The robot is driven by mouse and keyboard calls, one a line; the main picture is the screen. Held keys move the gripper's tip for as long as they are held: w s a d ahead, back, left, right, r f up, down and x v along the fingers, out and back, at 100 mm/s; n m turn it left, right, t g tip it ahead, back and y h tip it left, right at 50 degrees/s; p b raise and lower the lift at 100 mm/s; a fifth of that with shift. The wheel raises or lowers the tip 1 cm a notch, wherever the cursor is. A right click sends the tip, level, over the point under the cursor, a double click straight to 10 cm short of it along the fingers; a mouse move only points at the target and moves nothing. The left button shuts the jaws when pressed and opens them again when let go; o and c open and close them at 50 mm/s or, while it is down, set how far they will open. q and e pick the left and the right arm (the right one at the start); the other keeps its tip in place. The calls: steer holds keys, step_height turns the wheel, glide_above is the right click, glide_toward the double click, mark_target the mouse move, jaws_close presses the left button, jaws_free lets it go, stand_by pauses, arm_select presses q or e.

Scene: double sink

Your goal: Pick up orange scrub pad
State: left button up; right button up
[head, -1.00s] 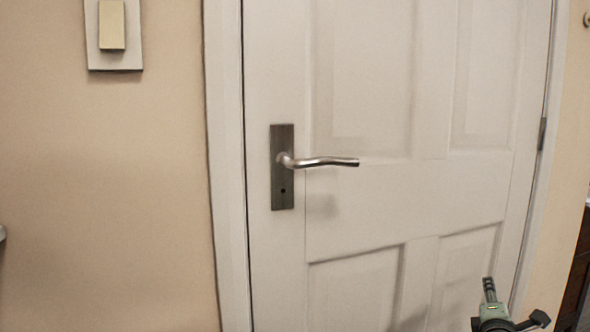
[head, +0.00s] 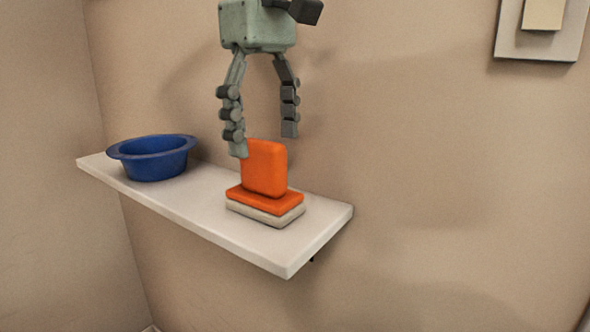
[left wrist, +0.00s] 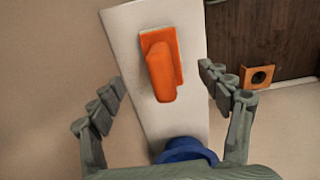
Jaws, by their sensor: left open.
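The orange scrub pad (head: 265,168) rests on a white wall shelf (head: 310,240) near its right end. It has an upright orange grip on a flat orange base with a pale layer underneath. My left gripper (head: 264,141) is open, pointing down just above the pad; one fingertip overlaps the grip's upper left edge in the head view, and I cannot tell whether they touch. In the left wrist view the pad (left wrist: 161,68) lies between the spread fingers, a little beyond them. Nothing is held. My right gripper is out of view.
A blue bowl (head: 152,160) stands on the shelf's left part. The wall runs close behind the shelf. A switch plate (head: 542,40) is on the wall at upper right. The left wrist view shows a dark brown panel (left wrist: 265,35) and an orange square piece with a dark round spot (left wrist: 257,77).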

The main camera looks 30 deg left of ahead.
mark_target(264, 183)
arm_select(q)
steer(key=shift+s+a+f, duration=0.15)
steer(key=shift+a+f, duration=0.1)
steer(key=shift+f, duration=0.15)
step_height(264, 183, down, 7)
steer(key=shift+a+f, duration=0.1)
steer(key=c, duration=1.3)
steer(key=shift+r, duration=0.2)
step_height(264, 183, up, 4)
steer(key=shift+r, duration=0.1)
steer(key=s+a+r, duration=0.4)
steer(key=s+a, duration=0.1)
steer(key=s+a+r, duration=0.2)
steer(key=s+a, duration=0.1)
steer(key=shift+a+r, duration=0.15)
steer(key=shift+r, duration=0.15)
